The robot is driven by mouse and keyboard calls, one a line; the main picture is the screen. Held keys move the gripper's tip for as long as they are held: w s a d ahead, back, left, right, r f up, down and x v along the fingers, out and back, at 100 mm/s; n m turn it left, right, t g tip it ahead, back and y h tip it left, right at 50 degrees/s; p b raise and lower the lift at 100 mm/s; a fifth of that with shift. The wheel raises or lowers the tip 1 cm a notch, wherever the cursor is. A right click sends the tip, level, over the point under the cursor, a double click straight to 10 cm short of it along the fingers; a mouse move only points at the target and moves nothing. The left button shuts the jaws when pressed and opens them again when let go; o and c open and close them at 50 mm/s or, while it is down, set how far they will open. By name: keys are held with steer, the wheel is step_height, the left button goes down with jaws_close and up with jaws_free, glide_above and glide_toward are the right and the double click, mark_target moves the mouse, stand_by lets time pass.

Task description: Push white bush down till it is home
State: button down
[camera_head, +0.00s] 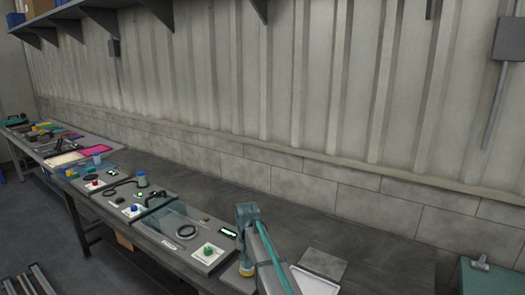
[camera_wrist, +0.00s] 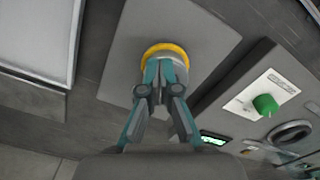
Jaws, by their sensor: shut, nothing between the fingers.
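A yellow ring (camera_wrist: 148,58) sits on a flat grey plate (camera_wrist: 115,75) in the wrist view. A pale grey-white piece, likely the white bush, shows only in part inside the ring. My gripper (camera_wrist: 166,66) is shut, with its fingertips over the ring and nothing between them. The fingers hide the middle of the ring, so I cannot tell whether they touch the piece or how deep it sits.
A panel with a green knob (camera_wrist: 265,104), a dark ring (camera_wrist: 292,133) and a lit display (camera_wrist: 213,138) lies beside the plate. A white-edged tray (camera_head: 315,284) is on the other side. Further panels line the bench to the left. The bench behind is clear.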

steer(key=shift+f, duration=0.45)
stand_by(0.7)
steer(key=shift+r+p, duration=2.25)
steer(key=shift+r, duration=1.85)
